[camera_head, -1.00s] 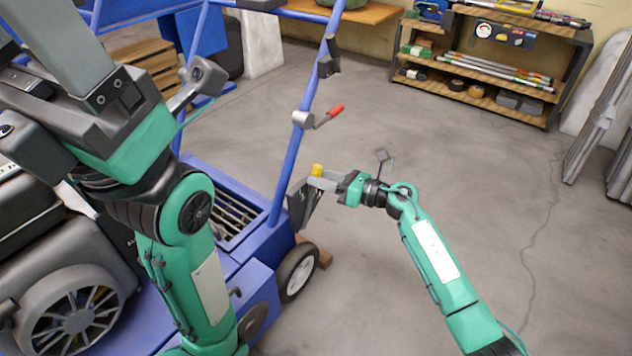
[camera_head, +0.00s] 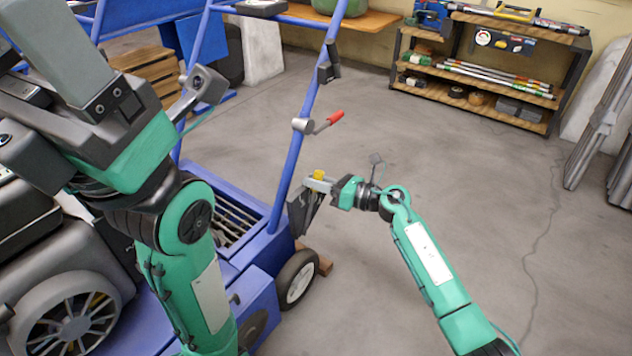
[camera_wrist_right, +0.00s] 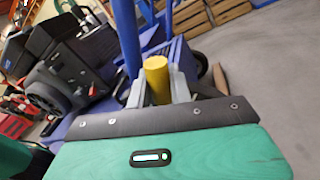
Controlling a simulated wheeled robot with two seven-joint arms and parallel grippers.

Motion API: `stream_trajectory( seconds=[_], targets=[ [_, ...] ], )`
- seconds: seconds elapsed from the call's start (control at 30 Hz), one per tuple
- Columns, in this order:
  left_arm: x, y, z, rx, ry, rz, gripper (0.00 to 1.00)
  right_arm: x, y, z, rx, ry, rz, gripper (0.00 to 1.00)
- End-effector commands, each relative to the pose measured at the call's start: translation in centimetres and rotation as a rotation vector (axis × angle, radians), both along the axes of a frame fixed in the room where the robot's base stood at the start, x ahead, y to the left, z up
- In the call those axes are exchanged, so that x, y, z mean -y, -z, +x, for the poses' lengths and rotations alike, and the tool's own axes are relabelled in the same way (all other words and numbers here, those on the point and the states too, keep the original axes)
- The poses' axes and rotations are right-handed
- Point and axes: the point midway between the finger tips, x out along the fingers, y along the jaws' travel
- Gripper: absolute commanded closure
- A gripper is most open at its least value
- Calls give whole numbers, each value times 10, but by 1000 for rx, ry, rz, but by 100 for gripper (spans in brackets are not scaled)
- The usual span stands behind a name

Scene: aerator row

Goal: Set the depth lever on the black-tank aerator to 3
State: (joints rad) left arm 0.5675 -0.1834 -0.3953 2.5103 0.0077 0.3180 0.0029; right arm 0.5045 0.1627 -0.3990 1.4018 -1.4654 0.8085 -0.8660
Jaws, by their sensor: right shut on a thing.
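The aerator (camera_head: 225,290) has a blue frame and deck, and a grey-black engine (camera_head: 75,320) at lower left; I cannot make out its black tank. A dark plate (camera_head: 300,212) stands beside its rear wheel. The depth lever's yellow knob (camera_head: 319,175) is at the plate's top. My right gripper (camera_head: 322,182) is shut on it from the right. In the right wrist view the yellow knob (camera_wrist_right: 157,72) stands between the two grey fingers (camera_wrist_right: 158,92). The lever's setting is too small to read. My left gripper is close to the camera at upper left, fingertips cut off.
A red-tipped handle (camera_head: 330,121) sticks out from the blue upright above my right gripper. A rear wheel (camera_head: 297,279) is below it, with a wooden block (camera_head: 325,265) beside it. A shelf rack (camera_head: 490,65) stands at the back.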

Motion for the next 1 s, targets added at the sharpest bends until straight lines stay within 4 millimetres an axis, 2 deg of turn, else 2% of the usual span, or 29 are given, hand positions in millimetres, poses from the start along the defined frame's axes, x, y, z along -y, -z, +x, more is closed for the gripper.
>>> stream_trajectory(
  seconds=[0.33, 0.73, 0.77, 0.83, 0.87, 1.0],
  targets=[
    [0, 3, 0, 0, 0, -1, 27, 20, 21, 28, -223, 2, 159, 100],
    [0, 2, 1, -4, 0, -3, 27, 23, 23, 32, -257, 0, 187, 100],
    [0, 2, 1, -4, 0, -3, 27, 23, 23, 32, -257, 0, 187, 75],
    [0, 2, 1, -4, 0, -3, 27, 23, 23, 32, -257, 0, 187, 61],
    [0, 2, 1, -4, 0, -3, 27, 23, 23, 32, -256, 0, 186, 59],
    [0, 2, 1, -4, 1, -3, 27, 23, 23, 32, -256, 0, 186, 59]
  ],
)
